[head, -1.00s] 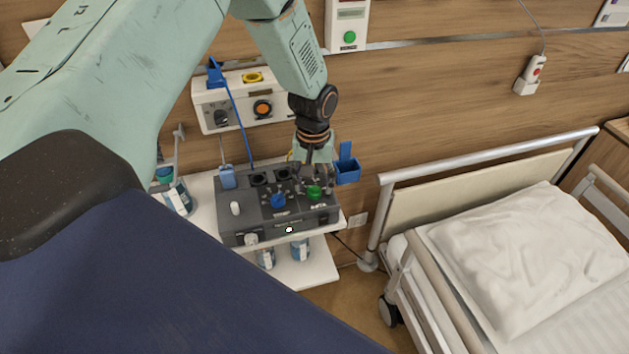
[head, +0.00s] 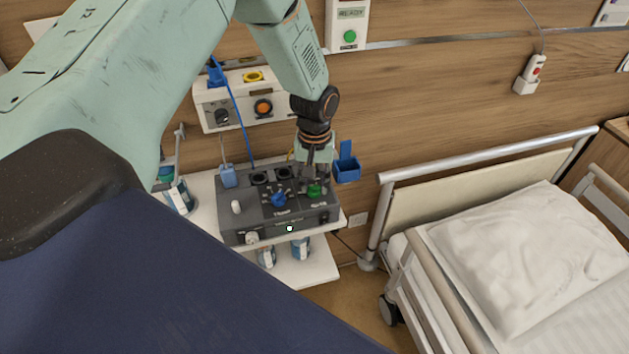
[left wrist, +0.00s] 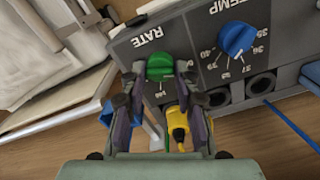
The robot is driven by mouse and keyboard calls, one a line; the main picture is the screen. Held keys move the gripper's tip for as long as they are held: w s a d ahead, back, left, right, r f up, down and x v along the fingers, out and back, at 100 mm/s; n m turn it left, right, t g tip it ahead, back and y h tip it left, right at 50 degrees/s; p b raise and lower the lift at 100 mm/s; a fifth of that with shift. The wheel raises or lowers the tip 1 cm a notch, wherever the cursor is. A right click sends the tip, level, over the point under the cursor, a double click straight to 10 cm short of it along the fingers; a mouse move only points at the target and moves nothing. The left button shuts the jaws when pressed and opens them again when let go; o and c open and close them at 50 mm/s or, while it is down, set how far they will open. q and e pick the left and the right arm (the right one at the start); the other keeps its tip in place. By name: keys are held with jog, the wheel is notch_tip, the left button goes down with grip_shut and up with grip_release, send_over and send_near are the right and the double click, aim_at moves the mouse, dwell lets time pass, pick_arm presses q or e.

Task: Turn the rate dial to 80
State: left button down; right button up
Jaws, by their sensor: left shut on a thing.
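The green rate dial (head: 314,191) sits on the right of a dark grey control unit (head: 233,219). In the left wrist view the green dial (left wrist: 159,67) is beside the printed word RATE. My left gripper (head: 315,184) comes down on it from above. In the left wrist view its two fingers (left wrist: 160,88) stand on either side of the dial, shut on it. The scale around the dial is mostly hidden, and I cannot read its setting. My right gripper is not in view.
A blue TEMP dial (head: 279,200) stands close by on the same unit. A blue holder (head: 347,168) is just right of my gripper. A yellow plug (left wrist: 178,128) shows near the fingers. A bed (head: 520,260) fills the right.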

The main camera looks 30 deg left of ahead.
pick_arm(q)
jog(key=shift+m, duration=0.4)
jog(key=m, duration=0.3)
jog(key=shift+m, duration=2.5)
jog(key=c, duration=1.4)
grip_release()
jog(key=o, duration=0.4)
jog(key=shift+s+r, duration=0.1)
